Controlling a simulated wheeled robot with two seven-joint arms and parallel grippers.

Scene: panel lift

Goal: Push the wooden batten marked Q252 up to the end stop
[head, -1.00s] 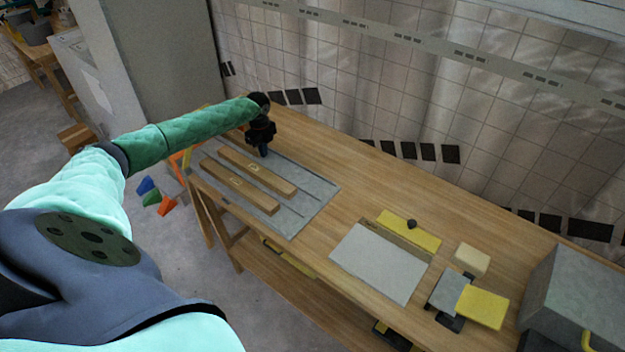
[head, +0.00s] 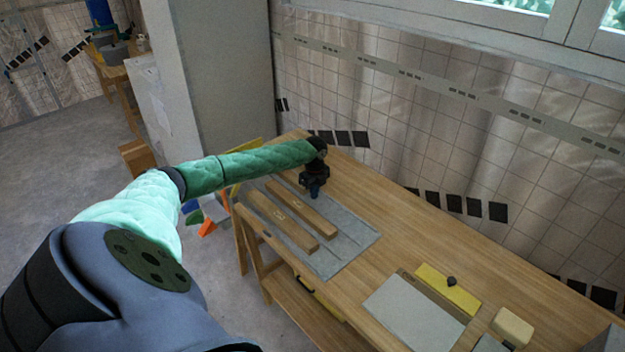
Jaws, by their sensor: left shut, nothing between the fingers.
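Two wooden battens lie side by side on a grey mat (head: 345,258) on the bench: a back batten (head: 302,210) and a front batten (head: 283,222). Each has a small pale label, too small to read, so I cannot tell which is Q252. I cannot make out the end stop for certain. My left gripper (head: 315,195) is shut and empty, pointing down just behind the back batten. I cannot tell whether it touches the batten or the mat. My right gripper is not in view.
On the wooden bench (head: 385,215), a light grey plate (head: 415,315), a yellow block with a dark knob (head: 448,288) and a cream block (head: 512,327) stand to the right. A tiled wall runs behind the bench. Bare bench top lies between mat and wall.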

